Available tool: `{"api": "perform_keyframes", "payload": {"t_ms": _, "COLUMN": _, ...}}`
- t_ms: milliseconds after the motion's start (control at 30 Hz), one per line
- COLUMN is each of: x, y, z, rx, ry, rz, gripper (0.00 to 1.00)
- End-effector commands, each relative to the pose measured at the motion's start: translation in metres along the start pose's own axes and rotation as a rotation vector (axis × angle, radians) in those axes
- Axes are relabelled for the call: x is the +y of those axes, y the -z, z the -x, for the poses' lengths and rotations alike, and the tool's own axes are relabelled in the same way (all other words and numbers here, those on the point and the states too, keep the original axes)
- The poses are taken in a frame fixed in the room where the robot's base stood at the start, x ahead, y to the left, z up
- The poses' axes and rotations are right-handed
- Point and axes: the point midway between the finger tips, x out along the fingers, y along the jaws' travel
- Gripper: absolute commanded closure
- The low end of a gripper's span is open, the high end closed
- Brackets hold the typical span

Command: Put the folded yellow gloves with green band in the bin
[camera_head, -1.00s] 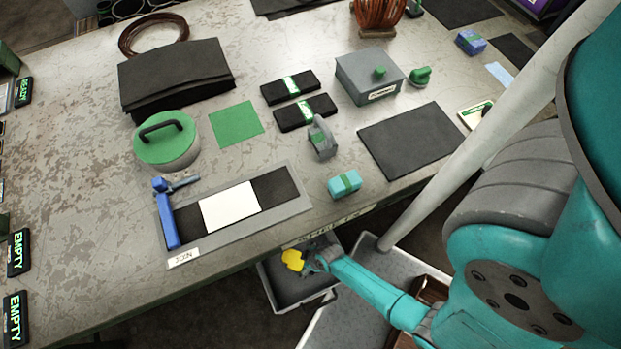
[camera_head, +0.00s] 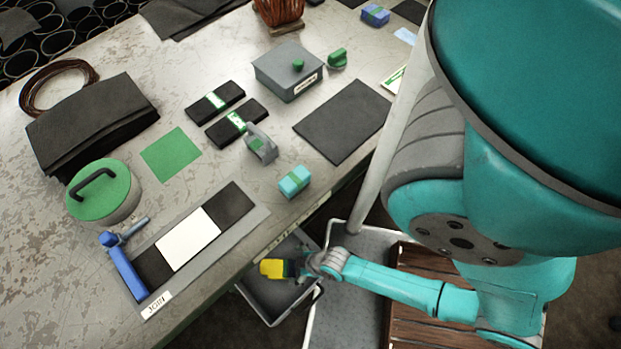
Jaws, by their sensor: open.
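The folded yellow gloves (camera_head: 271,268) show at the fingertips of my gripper (camera_head: 294,267), with a dark green band at the end nearest it. My gripper comes in from the right and is open. The gloves show against the inside of a small grey bin (camera_head: 268,299) below the table's front edge. I cannot tell whether they rest in the bin or are above it, or whether the fingers touch them. The fingertips are small and partly hidden.
The table's front edge runs close behind the bin. A teal block with a green band (camera_head: 294,181) sits near that edge. A larger grey tray (camera_head: 343,300) and wooden slats (camera_head: 412,305) lie right of the bin. A grey lidded box (camera_head: 288,70) stands farther back.

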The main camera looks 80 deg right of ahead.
Motion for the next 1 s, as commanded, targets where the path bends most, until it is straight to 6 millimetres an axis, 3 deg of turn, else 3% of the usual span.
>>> {"api": "perform_keyframes", "payload": {"t_ms": 33, "x": -0.002, "y": 0.003, "z": 0.024, "rx": 0.039, "ry": -0.018, "rz": -0.004, "gripper": 0.01}}
{"api": "perform_keyframes", "payload": {"t_ms": 267, "x": 0.002, "y": 0.042, "z": 0.131, "rx": 0.260, "ry": -0.082, "rz": -0.050, "gripper": 0.01}}
{"api": "perform_keyframes", "payload": {"t_ms": 600, "x": 0.009, "y": 0.129, "z": 0.302, "rx": 0.597, "ry": -0.067, "rz": -0.114, "gripper": 0.01}}
{"api": "perform_keyframes", "payload": {"t_ms": 700, "x": 0.010, "y": 0.149, "z": 0.337, "rx": 0.664, "ry": -0.049, "rz": -0.127, "gripper": 0.01}}
{"api": "perform_keyframes", "payload": {"t_ms": 800, "x": 0.011, "y": 0.162, "z": 0.358, "rx": 0.708, "ry": -0.036, "rz": -0.136, "gripper": 0.01}}
{"api": "perform_keyframes", "payload": {"t_ms": 1000, "x": 0.011, "y": 0.169, "z": 0.369, "rx": 0.729, "ry": -0.029, "rz": -0.141, "gripper": 0.01}}
